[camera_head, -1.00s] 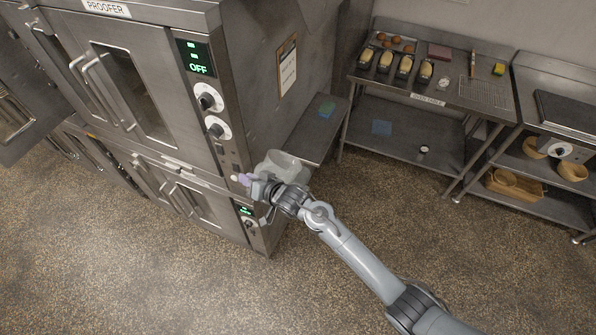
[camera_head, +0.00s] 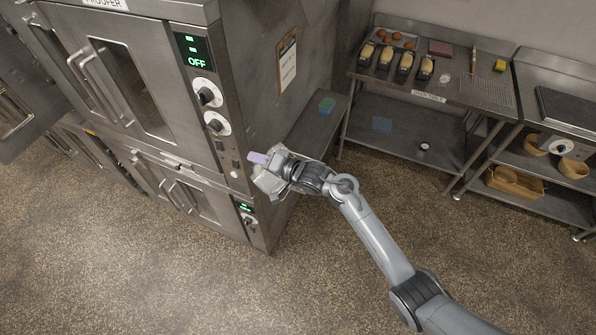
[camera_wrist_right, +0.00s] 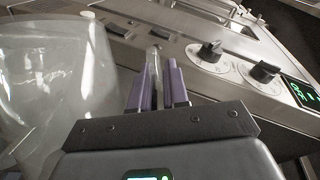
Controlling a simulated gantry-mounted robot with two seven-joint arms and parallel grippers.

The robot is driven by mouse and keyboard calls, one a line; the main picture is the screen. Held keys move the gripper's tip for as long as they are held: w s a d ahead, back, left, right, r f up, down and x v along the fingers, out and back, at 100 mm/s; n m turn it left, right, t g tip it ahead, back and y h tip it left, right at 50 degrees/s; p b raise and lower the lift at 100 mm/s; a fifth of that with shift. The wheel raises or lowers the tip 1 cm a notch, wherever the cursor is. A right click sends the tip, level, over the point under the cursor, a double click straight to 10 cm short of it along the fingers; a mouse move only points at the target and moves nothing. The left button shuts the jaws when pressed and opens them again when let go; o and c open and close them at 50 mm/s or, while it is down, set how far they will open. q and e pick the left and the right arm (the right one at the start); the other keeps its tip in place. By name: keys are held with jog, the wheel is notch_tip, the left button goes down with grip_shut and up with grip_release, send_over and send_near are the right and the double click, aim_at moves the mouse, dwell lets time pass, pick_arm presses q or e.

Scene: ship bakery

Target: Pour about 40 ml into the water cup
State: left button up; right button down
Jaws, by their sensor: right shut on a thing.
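My right gripper (camera_head: 262,159) is in front of the steel side table by the proofer. Its purple fingers are shut on the handle of a clear jug (camera_head: 268,184). The jug hangs beside the gripper and looks tilted; part of it is hidden by my wrist. In the right wrist view the large clear jug (camera_wrist_right: 45,85) fills the left side, and its handle lies between the fingers (camera_wrist_right: 158,75). I cannot make out a water level in it. I cannot pick out the water cup in either view. My left gripper is not in view.
The proofer (camera_head: 130,85), with its panel reading OFF, stands close left of the gripper. A steel table (camera_head: 440,98) with loaf tins is at the back right. The floor in front is clear.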

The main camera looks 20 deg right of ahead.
jog(key=shift+w+d+r+m+b, duration=0.1)
jog(key=shift+w+d+m+b, duration=0.05)
jog(key=shift+d+m+b, duration=0.25)
jog(key=shift+w+d+r+m+b, duration=0.1)
jog(key=shift+d+m+b, duration=0.2)
jog(key=shift+d, duration=0.1)
jog(key=shift+r+y+p, duration=0.25)
jog(key=shift+y+p, duration=0.15)
jog(key=shift+a+f, duration=0.1)
jog(key=shift+a, duration=0.15)
jog(key=shift+a, duration=0.1)
jog(key=shift+a, duration=0.15)
jog(key=shift+s+a, duration=0.1)
jog(key=shift+a, duration=0.5)
jog(key=shift+a+r, duration=0.1)
jog(key=shift+r, duration=0.1)
dwell(0.4)
jog(key=shift+r+m+p, duration=0.1)
jog(key=shift+m+p, duration=0.2)
jog(key=shift+p, duration=0.05)
